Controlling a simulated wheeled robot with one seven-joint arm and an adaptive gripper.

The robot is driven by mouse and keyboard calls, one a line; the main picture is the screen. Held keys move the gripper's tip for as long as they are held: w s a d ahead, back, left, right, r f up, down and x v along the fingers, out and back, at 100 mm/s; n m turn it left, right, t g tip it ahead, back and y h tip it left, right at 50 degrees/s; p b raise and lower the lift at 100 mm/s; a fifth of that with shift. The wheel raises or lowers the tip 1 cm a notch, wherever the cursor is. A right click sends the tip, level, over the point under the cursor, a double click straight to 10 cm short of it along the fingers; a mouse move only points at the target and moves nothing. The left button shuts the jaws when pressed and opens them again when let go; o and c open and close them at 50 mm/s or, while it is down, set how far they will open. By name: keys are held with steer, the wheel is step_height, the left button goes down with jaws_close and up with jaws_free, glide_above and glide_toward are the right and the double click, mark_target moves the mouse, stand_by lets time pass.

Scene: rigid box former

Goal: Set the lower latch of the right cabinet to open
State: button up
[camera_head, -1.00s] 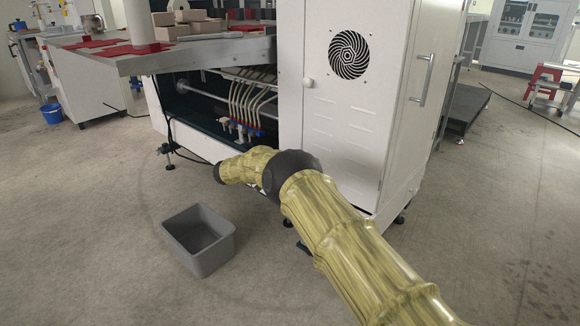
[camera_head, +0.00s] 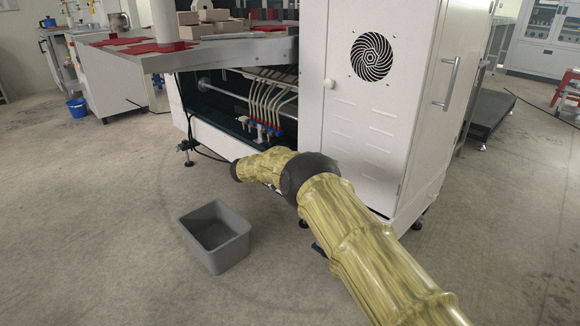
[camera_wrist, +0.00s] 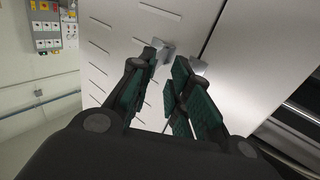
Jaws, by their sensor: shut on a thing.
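In the wrist view, a small grey metal latch (camera_wrist: 168,47) sits on a white slotted cabinet door beside the seam. My gripper (camera_wrist: 167,62) has its dark, green-padded fingers on either side of this latch, shut on it. A grey piece (camera_wrist: 198,66) shows just right of the right finger, and I cannot tell whether it belongs to the same latch. In the head view, a white cabinet (camera_head: 365,120) with a round vent stands behind my arm. My gripper and the held latch are not visible there.
A grey open bin (camera_head: 217,236) stands on the floor left of my arm. A metal-edged table (camera_head: 215,52) juts out at upper left, above an open bay with hoses (camera_head: 268,105). The floor at lower left is clear.

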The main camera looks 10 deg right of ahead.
steer(key=s+a, duration=0.1)
steer(key=a, duration=1)
steer(key=shift+a, duration=0.2)
